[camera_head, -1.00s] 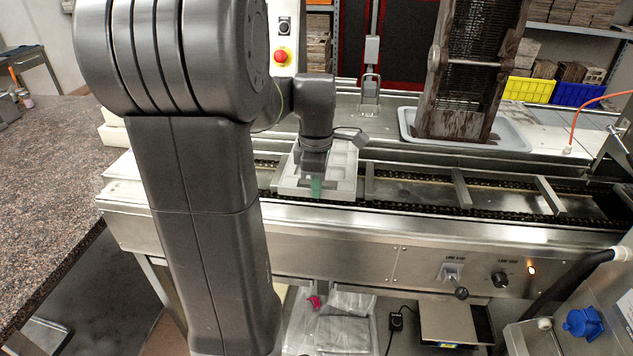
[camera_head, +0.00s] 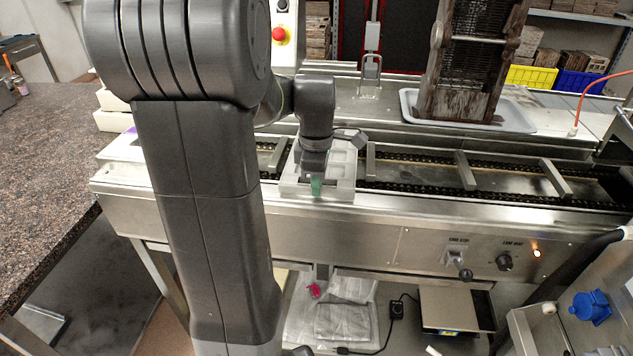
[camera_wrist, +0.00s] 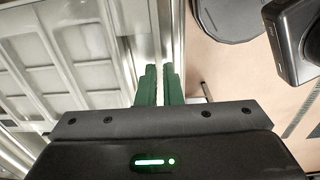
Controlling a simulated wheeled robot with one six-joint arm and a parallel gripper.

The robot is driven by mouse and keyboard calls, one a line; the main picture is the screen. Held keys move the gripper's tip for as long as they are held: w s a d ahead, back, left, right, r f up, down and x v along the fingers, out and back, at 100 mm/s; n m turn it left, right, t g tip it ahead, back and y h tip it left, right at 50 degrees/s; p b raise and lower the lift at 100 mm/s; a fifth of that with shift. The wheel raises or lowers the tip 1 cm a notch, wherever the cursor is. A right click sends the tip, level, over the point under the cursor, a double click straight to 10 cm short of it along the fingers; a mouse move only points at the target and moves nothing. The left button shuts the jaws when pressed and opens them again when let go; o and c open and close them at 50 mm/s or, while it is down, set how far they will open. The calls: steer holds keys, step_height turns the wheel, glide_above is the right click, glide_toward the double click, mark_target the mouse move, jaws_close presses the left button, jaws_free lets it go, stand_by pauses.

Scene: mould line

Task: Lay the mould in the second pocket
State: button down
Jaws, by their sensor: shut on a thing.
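The mould is a pale grey tray with several rectangular hollows (camera_head: 345,170). It is over the front part of the chain conveyor (camera_head: 420,178), its near edge overlapping the conveyor's front rail in the head view. My gripper (camera_head: 317,186), with green fingers, is shut on the mould's near rim. In the wrist view my gripper (camera_wrist: 160,85) pinches the rim, and the mould (camera_wrist: 75,70) fills the left side. Cross bars stand to the left (camera_head: 277,154) and right (camera_head: 370,160) of the mould. Whether its underside touches the conveyor cannot be told.
More cross bars (camera_head: 465,170) divide the conveyor to the right, with empty spaces between. A dark wooden frame stands in a white tray (camera_head: 520,125) behind the line. A lever (camera_head: 464,272) and knob (camera_head: 504,262) project from the front panel. A stone worktop (camera_head: 50,170) is at left.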

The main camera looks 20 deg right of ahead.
steer(key=c, duration=1.5)
jaws_free()
step_height(320, 180, up, 14)
steer(key=shift+s+f, duration=0.1)
step_height(320, 180, down, 13)
steer(key=shift+r+p, duration=0.1)
steer(key=shift+p, duration=0.3)
steer(key=shift+r+p, duration=0.35)
steer(key=shift+r, duration=0.3)
steer(key=shift+f, duration=0.15)
